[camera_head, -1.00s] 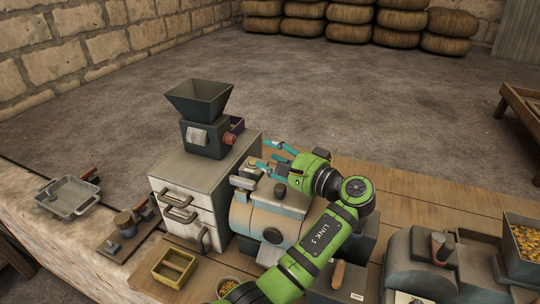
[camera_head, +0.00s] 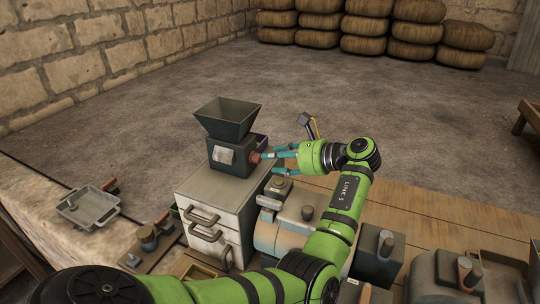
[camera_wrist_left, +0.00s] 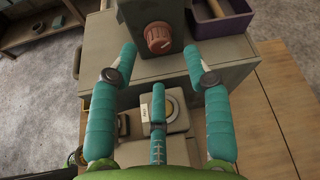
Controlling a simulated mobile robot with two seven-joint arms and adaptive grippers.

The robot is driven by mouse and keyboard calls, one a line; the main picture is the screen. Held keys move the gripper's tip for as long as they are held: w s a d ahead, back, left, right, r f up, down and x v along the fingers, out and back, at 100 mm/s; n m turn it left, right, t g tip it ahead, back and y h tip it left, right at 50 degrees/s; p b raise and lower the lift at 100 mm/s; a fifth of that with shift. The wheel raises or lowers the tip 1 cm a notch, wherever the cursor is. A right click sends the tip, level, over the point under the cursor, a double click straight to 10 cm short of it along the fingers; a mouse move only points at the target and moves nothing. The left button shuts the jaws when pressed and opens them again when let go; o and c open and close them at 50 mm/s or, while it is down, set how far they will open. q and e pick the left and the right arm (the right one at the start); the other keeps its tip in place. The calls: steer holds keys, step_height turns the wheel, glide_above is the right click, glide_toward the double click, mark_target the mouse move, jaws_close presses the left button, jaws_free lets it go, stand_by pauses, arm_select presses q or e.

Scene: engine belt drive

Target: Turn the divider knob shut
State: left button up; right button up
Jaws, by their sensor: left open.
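The divider knob (camera_head: 256,158), a reddish-brown ridged knob, sits on the right side of the dark hopper unit (camera_head: 228,157). In the left wrist view the knob (camera_wrist_left: 158,38) faces me with a pale mark on its front. My left gripper (camera_head: 272,159) is open just right of the knob, its teal fingers pointing at it. In the left wrist view the fingertips (camera_wrist_left: 159,54) lie left and right of the knob, with a gap on each side. The third finger is below. My right gripper is not in view.
The hopper unit stands on a grey drawer cabinet (camera_head: 205,187). A purple bin (camera_wrist_left: 222,22) is close behind the knob. A rounded machine (camera_head: 283,230) with a dark post stands below my left gripper. A metal tray (camera_head: 88,208) lies at far left.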

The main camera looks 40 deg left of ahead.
mark_target(260, 159)
arm_select(q)
steer(key=p+x, duration=0.1)
steer(key=x, duration=0.3)
steer(key=shift+a, duration=0.2)
jaws_close()
